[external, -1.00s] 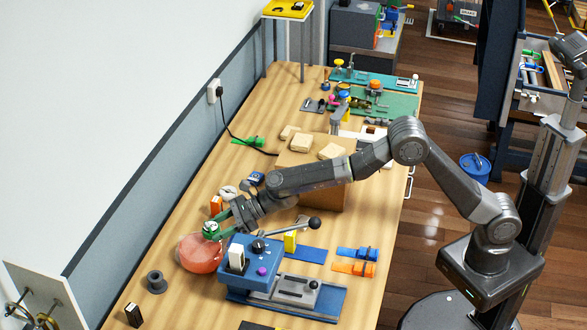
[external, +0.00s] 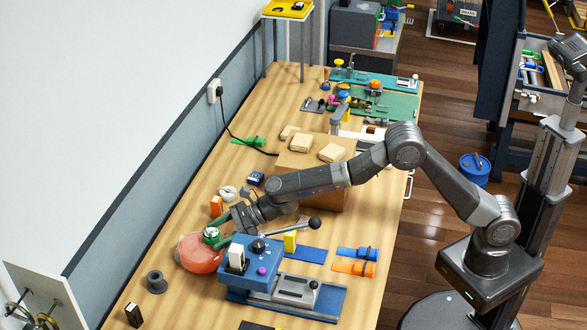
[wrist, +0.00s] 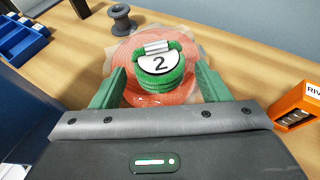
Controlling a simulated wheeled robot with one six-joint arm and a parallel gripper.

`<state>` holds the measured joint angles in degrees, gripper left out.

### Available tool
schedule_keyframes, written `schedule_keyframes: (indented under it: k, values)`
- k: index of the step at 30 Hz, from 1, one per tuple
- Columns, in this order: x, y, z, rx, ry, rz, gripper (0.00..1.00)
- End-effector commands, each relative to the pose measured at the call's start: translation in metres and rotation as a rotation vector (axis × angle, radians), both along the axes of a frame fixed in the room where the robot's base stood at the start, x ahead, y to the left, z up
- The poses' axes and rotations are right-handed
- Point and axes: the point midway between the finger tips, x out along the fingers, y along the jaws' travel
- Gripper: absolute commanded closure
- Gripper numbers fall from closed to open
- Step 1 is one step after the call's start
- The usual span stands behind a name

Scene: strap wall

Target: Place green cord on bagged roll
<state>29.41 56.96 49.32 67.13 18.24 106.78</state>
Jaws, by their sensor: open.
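The bagged roll (external: 199,257), a reddish-orange coil in clear film, lies on the wooden bench; it also shows in the wrist view (wrist: 122,54). The green cord (wrist: 161,79), a coiled bundle with a silver band and a round white "2" tag, sits over the middle of the roll in the wrist view; it is small in the external view (external: 211,234). My gripper (wrist: 158,88) has green fingers, one on each side of the cord, spread apart with gaps to it. Whether the cord touches the roll all around is hidden.
A blue machine (external: 250,258) with a black-knobbed lever stands close to the right of my gripper. An orange box (external: 216,206) stands just behind the roll. A grey spool (external: 156,282) stands in front of it. Bare bench lies further left of the orange box.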

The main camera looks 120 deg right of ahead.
Motion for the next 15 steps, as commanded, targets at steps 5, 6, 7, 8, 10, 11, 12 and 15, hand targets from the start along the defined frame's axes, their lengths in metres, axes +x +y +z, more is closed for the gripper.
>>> schedule_keyframes:
  k: [5, 6, 7, 8, 10, 11, 12, 15]
  values:
    - [-0.012, 0.002, 0.007, -0.001, -0.001, 0.000, 0.31]
    - [-0.017, 0.003, 0.009, 0.000, -0.001, 0.000, 0.31]
    - [-0.021, 0.004, 0.010, 0.000, -0.001, -0.001, 0.31]
    - [-0.026, 0.005, 0.012, -0.001, -0.002, -0.001, 0.31]
    - [-0.038, 0.006, 0.018, 0.000, -0.002, -0.002, 0.31]
    - [-0.043, 0.007, 0.019, 0.000, -0.002, -0.002, 0.31]
    - [-0.049, 0.009, 0.022, -0.001, -0.002, -0.002, 0.31]
    - [-0.066, 0.013, 0.029, -0.001, -0.002, -0.001, 0.31]
